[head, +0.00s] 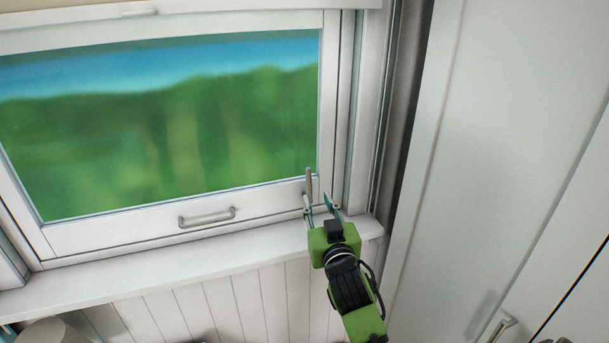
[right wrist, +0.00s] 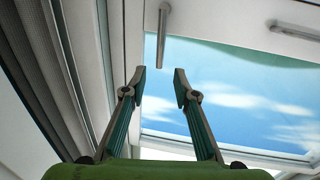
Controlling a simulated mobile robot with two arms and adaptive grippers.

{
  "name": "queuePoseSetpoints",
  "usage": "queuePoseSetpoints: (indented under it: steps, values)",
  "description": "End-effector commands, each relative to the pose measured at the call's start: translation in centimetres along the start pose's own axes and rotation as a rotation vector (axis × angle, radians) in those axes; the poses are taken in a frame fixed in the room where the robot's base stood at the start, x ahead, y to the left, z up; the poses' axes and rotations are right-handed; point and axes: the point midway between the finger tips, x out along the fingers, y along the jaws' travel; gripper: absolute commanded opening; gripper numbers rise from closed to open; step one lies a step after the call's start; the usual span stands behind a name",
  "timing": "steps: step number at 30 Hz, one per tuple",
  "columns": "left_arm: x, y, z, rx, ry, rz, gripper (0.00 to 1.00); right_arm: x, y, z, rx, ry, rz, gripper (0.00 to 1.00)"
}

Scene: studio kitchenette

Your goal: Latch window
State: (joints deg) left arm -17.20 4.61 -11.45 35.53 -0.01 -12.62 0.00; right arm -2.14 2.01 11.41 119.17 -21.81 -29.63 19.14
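The white-framed window (head: 80,232) fills the left and middle of the head view, its lower sash down near the sill. A small grey latch lever (head: 309,183) stands upright at the sash's lower right corner. In the right wrist view the lever (right wrist: 163,35) is a short bar just beyond the fingertips. My right gripper (head: 319,202) is in front of this corner, fingers apart. In the right wrist view the gripper (right wrist: 160,83) shows an empty gap lined up with the lever; contact cannot be told. My left gripper is not in view.
A grey pull handle (head: 207,217) is on the lower sash rail, left of the lever. The white sill (head: 170,268) runs below. The window's right jamb (head: 365,120) is close beside my gripper, and tall white cabinet doors (head: 500,130) stand further right.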

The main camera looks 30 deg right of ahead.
Motion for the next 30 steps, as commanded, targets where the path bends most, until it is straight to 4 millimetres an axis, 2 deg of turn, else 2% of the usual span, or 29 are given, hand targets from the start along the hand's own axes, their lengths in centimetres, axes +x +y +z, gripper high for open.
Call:
queuePoseSetpoints:
  steps: [9, 15, 21, 30]
  values:
    - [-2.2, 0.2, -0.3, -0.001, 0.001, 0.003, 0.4, 6.6, 0.1, -0.4, 0.0, -0.001, 0.001, 0.27]
    - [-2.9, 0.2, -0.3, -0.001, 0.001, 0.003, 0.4, 9.7, 0.0, -0.2, 0.001, -0.002, 0.0, 0.27]
    - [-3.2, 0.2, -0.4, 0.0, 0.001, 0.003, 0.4, 11.3, 0.0, 0.0, -0.001, -0.001, 0.0, 0.27]
    - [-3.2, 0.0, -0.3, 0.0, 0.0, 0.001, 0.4, 11.7, 0.0, 0.1, 0.0, -0.001, -0.001, 0.27]
